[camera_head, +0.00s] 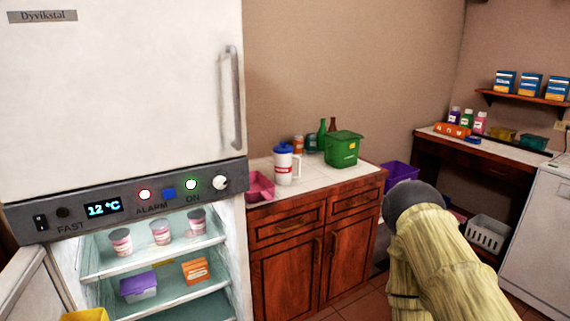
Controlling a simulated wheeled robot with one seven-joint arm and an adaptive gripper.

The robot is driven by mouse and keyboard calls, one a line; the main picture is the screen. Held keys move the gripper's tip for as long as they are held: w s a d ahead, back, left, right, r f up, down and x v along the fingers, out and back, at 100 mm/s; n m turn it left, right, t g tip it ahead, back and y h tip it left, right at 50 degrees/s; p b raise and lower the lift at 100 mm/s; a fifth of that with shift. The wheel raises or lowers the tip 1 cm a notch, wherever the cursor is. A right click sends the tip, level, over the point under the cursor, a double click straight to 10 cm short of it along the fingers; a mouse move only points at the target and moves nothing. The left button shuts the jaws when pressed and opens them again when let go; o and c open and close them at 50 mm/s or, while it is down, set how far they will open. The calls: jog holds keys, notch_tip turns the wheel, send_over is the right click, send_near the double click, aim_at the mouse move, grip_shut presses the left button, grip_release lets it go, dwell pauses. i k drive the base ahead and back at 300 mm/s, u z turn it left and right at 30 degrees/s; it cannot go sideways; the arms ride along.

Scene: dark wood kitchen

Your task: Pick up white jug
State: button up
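The white jug (283,169) has a blue lid and a side handle and stands upright on the white counter top (318,179). It is left of the green basket (343,152) and close to the pink container (259,187). The jug's front is unobstructed. My gripper's fingers are not seen in the head view. A pale yellow ribbed shape with a dark grey rounded end at the lower right looks like part of my arm, well apart from the jug.
Green and brown bottles and small jars stand behind the jug. The open fridge (160,268) is at left, under a closed upper door. A purple bin (401,173) is right of the cabinet (300,262). A white basket (487,235) sits under the far desk. A white appliance (541,228) is at right.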

aim_at(284, 176)
jog(key=z, duration=2.05)
jog(key=i, duration=1.4)
jog(key=u, duration=3.45)
jog(key=i, duration=0.35)
